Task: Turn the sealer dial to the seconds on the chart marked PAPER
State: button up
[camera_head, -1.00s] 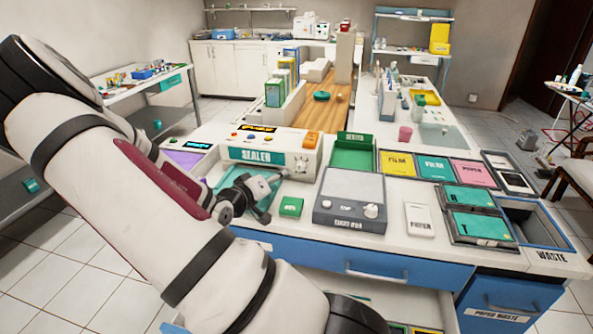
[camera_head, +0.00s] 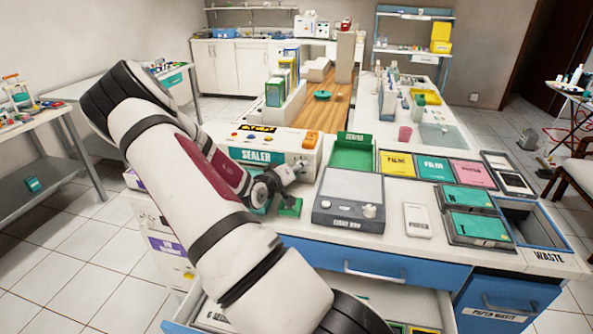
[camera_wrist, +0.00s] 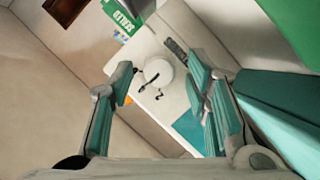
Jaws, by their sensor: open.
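The sealer (camera_head: 262,141) is a white box with a teal label and a lit display, standing at the left of the worktop. In the wrist view its round white dial (camera_wrist: 157,72) has a dark pointer mark, with dark markings beside it on the white face. My gripper (camera_head: 296,170) is in front of the right part of the sealer's face and covers part of it. In the wrist view my gripper (camera_wrist: 160,92) is open, its teal-padded fingers on either side of the dial, with nothing held. I cannot make out a seconds chart.
A small green block (camera_head: 290,207) sits just below my gripper. A grey scale (camera_head: 350,201) and a white card marked PAPER (camera_head: 417,219) lie to the right. A green tray (camera_head: 353,153) stands beside the sealer. Film and paper packs (camera_head: 434,167) line the back right.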

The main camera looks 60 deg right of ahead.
grip_shut()
jog(key=m+p, duration=0.1)
jog(key=m+t, duration=0.1)
jog(key=m+y+p, duration=0.1)
jog(key=shift+s+r+t+p, duration=0.2)
jog(key=shift+s+t+p, duration=0.05)
jog(key=shift+t+p, duration=0.1)
jog(key=shift+m+t+y+p, duration=0.4)
jog(key=shift+m+t+p, duration=0.75)
jog(key=shift+m, duration=0.45)
